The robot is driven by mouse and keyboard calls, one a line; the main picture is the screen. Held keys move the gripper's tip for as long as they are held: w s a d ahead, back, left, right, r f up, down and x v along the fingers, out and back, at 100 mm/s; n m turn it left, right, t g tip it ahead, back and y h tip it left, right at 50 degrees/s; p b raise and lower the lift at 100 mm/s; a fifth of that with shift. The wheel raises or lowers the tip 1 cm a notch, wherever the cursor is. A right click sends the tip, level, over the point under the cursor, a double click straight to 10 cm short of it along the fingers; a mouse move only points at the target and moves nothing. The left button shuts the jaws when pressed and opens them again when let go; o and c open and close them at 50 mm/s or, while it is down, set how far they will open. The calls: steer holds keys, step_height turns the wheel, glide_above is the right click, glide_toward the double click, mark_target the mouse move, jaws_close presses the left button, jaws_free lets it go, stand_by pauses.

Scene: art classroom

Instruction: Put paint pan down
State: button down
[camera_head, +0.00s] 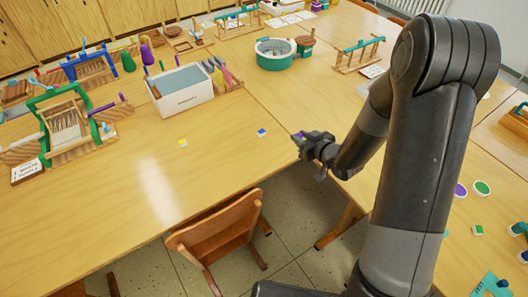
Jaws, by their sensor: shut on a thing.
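My gripper (312,146) is near the middle of the camera_head view, at the near edge of the wooden table. It is shut on a small paint pan (298,136), which shows a dark purple and greenish patch at the fingertips. Whether the pan touches the table I cannot tell. A blue paint pan (262,133) lies on the table to the left of my gripper. A yellow paint pan (183,142) lies farther left. The far side of the held pan and most of the fingers are hidden or too small to make out.
The wooden table (130,185) is clear around the loose pans. A white bin (182,98) and a round green-rimmed tub (274,54) stand behind. Small looms (70,140) are at left. A wooden chair (215,240) stands at the front edge. Round paint pieces (482,188) lie on the right table.

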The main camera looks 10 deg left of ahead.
steer(key=shift+a, duration=0.1)
glide_above(266, 155)
step_height(266, 155, down, 7)
steer(key=shift+w+f, duration=0.1)
steer(key=shift+f, duration=1.65)
steer(key=shift+f, duration=0.2)
steer(key=c, duration=1.2)
jaws_free()
steer(key=shift+o, duration=0.2)
